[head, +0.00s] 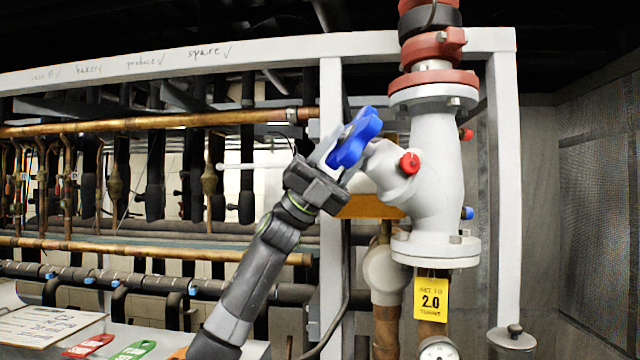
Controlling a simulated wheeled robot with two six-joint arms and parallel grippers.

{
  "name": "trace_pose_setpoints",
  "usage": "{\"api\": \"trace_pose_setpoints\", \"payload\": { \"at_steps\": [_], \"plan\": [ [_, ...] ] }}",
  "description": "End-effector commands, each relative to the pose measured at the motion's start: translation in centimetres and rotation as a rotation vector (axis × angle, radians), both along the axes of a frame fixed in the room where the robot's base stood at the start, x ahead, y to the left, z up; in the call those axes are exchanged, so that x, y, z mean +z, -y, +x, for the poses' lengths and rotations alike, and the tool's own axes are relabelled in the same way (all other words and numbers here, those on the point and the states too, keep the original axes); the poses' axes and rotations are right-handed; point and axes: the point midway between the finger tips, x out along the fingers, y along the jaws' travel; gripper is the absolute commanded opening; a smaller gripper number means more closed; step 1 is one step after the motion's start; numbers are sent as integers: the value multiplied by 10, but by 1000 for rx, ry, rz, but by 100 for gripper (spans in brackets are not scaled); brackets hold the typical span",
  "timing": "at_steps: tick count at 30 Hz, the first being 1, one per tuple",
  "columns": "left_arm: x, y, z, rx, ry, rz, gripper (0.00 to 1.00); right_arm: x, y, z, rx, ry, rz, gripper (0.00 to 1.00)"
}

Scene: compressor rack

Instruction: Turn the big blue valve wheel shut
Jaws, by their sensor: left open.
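The big blue valve wheel (355,138) sits tilted at the end of the stem on the upper left of the grey valve body (432,170). My left gripper (338,160) comes up from below left and is right at the wheel. Its jaws are open. One finger shows left of the wheel's lower left edge, and the other is partly hidden behind the wheel's lower side. I cannot tell whether the fingers touch the rim. My right gripper is not in view.
A grey frame post (332,230) stands behind my left arm. Copper pipes (160,122) fill the rack at left. Red (89,346) and green (134,351) tags lie at lower left beside a paper sheet (45,326).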

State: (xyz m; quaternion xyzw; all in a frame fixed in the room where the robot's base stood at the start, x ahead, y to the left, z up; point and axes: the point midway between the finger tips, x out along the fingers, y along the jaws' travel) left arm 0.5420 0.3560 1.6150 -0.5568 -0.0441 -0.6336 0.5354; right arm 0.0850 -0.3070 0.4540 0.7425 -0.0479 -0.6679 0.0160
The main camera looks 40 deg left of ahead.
Motion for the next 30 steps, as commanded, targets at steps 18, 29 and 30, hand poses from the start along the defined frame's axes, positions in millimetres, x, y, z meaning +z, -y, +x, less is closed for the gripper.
{"api": "trace_pose_setpoints", "payload": {
  "at_steps": [18, 29, 30],
  "plan": [
    [-100, -79, -23, 5, -3, 1, 42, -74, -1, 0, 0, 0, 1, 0],
    [-126, -105, -32, 3, -1, 0, 42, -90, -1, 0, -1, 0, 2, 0],
    [-126, -105, -32, 2, 0, 0, 42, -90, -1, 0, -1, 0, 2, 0]
  ]
}}
